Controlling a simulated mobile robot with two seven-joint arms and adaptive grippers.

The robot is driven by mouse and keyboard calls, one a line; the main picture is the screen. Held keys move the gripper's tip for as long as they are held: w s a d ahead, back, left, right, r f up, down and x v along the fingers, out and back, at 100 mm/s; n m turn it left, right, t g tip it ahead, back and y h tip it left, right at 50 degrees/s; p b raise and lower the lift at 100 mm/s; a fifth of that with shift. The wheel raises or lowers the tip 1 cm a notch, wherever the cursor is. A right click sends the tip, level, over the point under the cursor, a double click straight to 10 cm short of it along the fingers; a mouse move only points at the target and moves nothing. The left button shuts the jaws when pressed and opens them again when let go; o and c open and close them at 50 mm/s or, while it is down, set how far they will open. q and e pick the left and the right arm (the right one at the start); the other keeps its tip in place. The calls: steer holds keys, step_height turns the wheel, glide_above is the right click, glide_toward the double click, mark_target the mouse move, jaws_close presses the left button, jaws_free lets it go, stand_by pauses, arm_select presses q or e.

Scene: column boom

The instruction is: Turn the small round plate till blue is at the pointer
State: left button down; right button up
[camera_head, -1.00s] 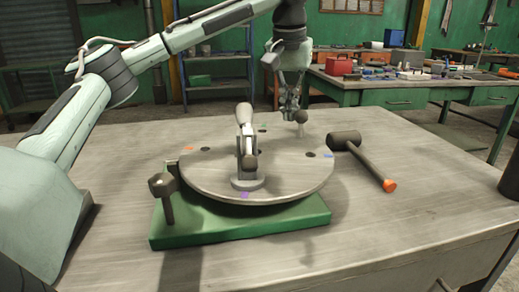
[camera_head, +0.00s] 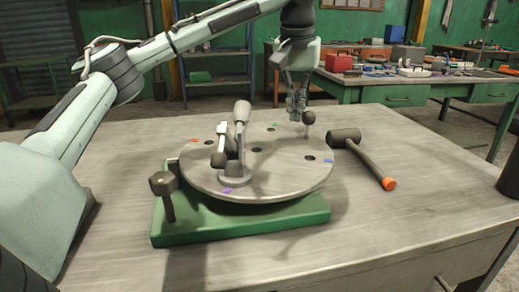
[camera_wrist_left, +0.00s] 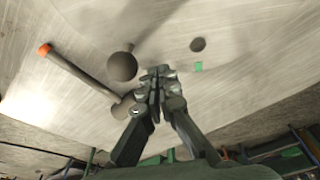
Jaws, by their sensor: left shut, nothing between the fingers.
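The small round grey plate (camera_head: 285,175) lies flat on a green base (camera_head: 275,222). Its rim marks are blue (camera_head: 328,160) at the right, purple (camera_head: 228,190) at the front, orange-red (camera_head: 195,141) at the left and green (camera_head: 271,128) at the back. Green also shows in the wrist view (camera_wrist_left: 198,67). A black ball knob (camera_head: 309,118) stands on a post at the plate's back right. My left gripper (camera_head: 296,117) is shut and empty just left of this knob; I cannot tell if they touch. I cannot clearly make out the pointer. My right gripper is out of view.
A lever clamp (camera_head: 236,150) stands on the plate's front left. A dark-headed bolt (camera_head: 164,185) rises from the base's left side. A mallet (camera_head: 365,160) with an orange end lies close to the plate's right. The table's front right is clear.

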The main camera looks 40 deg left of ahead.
mark_target(314, 116)
arm_select(q)
steer(key=shift+s+d, duration=0.15)
steer(key=shift+d, duration=0.85)
steer(key=shift+s+d, duration=0.3)
steer(key=shift+d, duration=0.45)
steer(key=shift+s+d, duration=0.1)
steer(key=shift+d, duration=0.2)
steer(key=shift+s+d, duration=0.3)
steer(key=shift+d, duration=0.25)
